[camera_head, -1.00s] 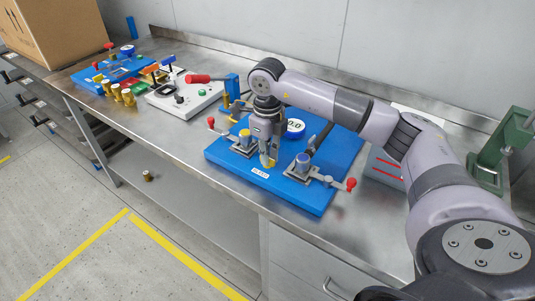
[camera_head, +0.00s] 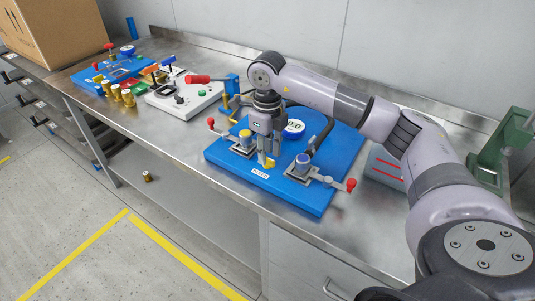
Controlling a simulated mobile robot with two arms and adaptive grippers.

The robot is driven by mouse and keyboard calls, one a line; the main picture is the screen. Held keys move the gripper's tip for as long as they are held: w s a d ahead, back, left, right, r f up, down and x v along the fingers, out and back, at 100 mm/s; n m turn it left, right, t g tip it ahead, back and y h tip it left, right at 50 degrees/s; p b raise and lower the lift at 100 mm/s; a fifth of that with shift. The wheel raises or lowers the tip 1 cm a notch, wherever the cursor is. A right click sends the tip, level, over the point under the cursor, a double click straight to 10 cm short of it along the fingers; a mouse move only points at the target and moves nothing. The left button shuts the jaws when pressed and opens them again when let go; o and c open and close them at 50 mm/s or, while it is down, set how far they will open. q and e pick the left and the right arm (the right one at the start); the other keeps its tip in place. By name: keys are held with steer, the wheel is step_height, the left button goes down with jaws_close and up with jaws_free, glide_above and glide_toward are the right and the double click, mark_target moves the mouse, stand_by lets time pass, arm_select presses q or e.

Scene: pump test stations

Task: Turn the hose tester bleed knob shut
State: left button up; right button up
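The hose tester is a blue board (camera_head: 318,203) on the steel bench, with a round 0.0 gauge (camera_head: 293,128) at its back. The bleed knob (camera_head: 269,164) is a small yellow part near the front edge, behind a white label (camera_head: 260,172). My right gripper (camera_head: 265,157) points straight down over the knob, its fingertips at it and partly covering it. Whether the fingers are closed on the knob is too small to tell. My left gripper is not in view.
Clamps with red-tipped levers stand on the board, left (camera_head: 246,141) and right (camera_head: 304,164) of the knob. A grey station (camera_head: 184,98) and another blue station lie further left. A green frame (camera_head: 503,150) stands at right. Bare bench lies along the front edge.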

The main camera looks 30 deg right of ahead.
mark_target(268, 158)
step_height(268, 158, up, 10)
steer(key=shift+r, duration=0.25)
stand_by(0.6)
